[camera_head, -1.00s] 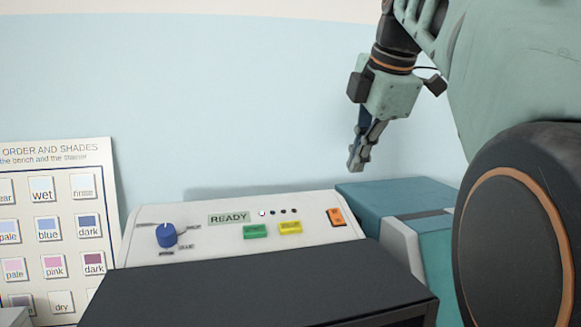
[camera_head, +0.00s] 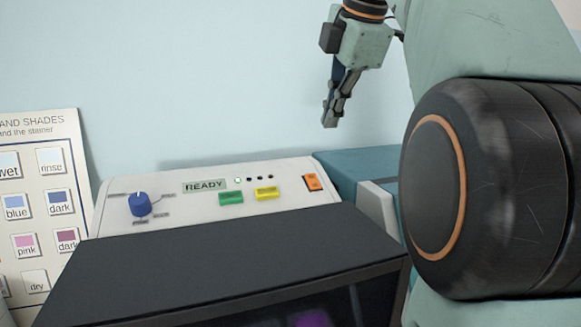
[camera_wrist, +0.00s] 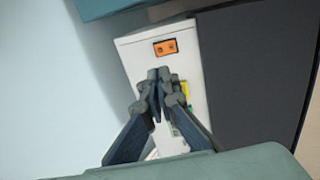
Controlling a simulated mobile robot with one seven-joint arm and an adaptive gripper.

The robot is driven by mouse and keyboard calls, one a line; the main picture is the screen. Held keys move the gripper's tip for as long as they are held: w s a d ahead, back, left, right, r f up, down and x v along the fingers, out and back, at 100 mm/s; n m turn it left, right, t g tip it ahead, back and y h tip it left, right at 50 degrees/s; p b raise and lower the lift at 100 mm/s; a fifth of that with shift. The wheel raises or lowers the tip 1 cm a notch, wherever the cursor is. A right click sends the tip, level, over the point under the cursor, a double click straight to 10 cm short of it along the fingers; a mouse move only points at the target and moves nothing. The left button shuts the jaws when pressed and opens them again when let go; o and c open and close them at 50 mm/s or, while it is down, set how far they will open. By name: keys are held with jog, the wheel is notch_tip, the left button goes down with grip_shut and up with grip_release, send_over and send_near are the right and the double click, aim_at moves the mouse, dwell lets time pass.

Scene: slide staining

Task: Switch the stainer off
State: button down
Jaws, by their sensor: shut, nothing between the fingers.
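The stainer's sloped white panel (camera_head: 175,212) sits behind its dark lid (camera_head: 215,255) in the head view. An orange rocker switch (camera_head: 313,183) is at the panel's right end; it also shows in the wrist view (camera_wrist: 165,47), beyond my fingertips. A label reads READY (camera_head: 205,186). A blue knob (camera_head: 140,204), a green button (camera_head: 231,198) and a yellow button (camera_head: 267,193) are on the panel. My gripper (camera_head: 329,124) is shut and empty, pointing down above and slightly right of the switch, clear of the panel. Which way the rocker is pressed is too small to tell.
A teal box (camera_head: 360,163) stands right of the stainer. A chart of shade swatches (camera_head: 40,200) stands at the left. One small light beside READY is lit (camera_head: 238,181). The pale wall (camera_head: 180,80) is behind; the air above the panel is free.

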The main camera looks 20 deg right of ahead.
aim_at(312, 176)
jog(key=shift+f, duration=0.1)
jog(key=b+x, duration=0.1)
jog(key=x, duration=1.1)
jog(key=shift+w+f, duration=0.15)
jog(key=shift+f, duration=0.1)
jog(key=shift+w+f, duration=0.35)
jog(key=shift+f, duration=0.2)
jog(key=shift+w+f, duration=0.3)
jog(key=shift+f, duration=0.05)
jog(key=shift+s, duration=0.15)
